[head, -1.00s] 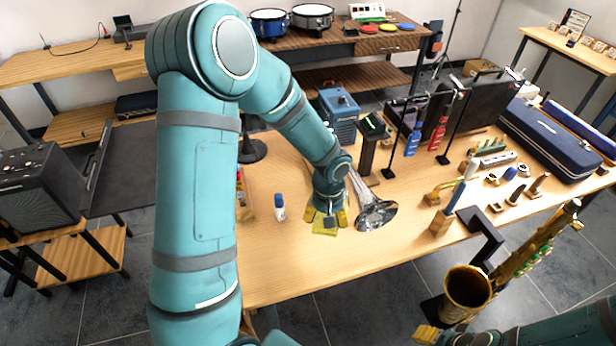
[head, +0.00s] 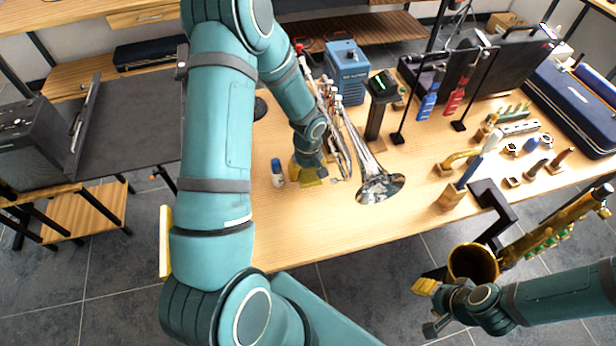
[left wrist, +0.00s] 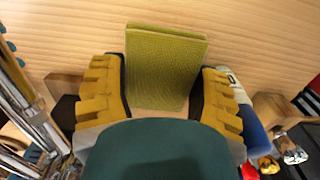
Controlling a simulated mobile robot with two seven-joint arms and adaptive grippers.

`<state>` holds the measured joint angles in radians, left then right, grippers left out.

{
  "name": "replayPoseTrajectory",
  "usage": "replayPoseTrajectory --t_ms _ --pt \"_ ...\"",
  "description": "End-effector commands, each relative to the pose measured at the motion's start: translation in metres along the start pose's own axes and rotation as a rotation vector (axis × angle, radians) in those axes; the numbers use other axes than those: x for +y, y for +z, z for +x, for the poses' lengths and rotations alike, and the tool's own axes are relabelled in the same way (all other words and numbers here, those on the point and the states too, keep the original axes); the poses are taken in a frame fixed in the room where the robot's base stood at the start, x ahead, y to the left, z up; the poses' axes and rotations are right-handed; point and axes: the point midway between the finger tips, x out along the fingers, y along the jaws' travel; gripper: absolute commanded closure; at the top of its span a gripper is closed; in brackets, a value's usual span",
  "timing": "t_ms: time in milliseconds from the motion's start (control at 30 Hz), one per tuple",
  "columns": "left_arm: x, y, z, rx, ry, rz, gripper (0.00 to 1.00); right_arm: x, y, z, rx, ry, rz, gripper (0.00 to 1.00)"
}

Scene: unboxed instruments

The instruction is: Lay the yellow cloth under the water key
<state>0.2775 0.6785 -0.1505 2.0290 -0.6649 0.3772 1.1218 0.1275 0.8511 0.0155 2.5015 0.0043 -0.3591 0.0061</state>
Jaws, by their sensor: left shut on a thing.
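The yellow cloth (head: 311,180) is a folded pad just above or on the bench. It also shows in the left wrist view (left wrist: 166,50). My left gripper (head: 307,171) is shut on it; in the left wrist view the yellow fingers (left wrist: 162,95) stand at both sides of its near end. The silver trumpet (head: 372,178) is right of the gripper, its bell toward the bench's front edge. Its water key is too small to make out. My right gripper (head: 431,305) is low at the right, near the saxophone, its jaw opening unclear.
A small white bottle with a blue cap (head: 277,172) stands close left of the left gripper. The saxophone (head: 475,263) is in front of the bench. The bench (head: 330,225) is clear in front of the cloth.

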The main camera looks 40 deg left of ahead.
Motion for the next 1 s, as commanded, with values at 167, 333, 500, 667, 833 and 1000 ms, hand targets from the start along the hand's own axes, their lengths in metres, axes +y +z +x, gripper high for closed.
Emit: replayPoseTrajectory --t_ms 167,333,500,667,833,1000 --pt "-0.001 0.001 0.025 -0.003 -0.003 0.0 0.59 0.002 0.002 0.004 -0.004 0.0 -0.001 0.53" --pt "-0.001 0.0 0.034 -0.001 -0.001 0.0 0.59 0.002 0.003 0.005 -0.005 -0.001 -0.002 0.53" --pt "0.0 0.0 0.034 -0.001 -0.001 0.0 0.59 0.002 0.003 0.005 -0.005 -0.001 -0.002 0.53" --pt "0.0 0.0 0.038 -0.001 -0.001 0.0 0.59 0.004 0.004 0.009 -0.009 -0.001 -0.003 0.53" --pt "0.0 0.001 0.036 -0.001 -0.001 0.0 0.22 0.003 0.004 0.008 -0.008 -0.001 -0.003 0.53" --pt "0.0 0.0 0.036 -0.001 -0.001 0.0 0.22 0.003 0.004 0.008 -0.008 -0.001 -0.002 0.53"
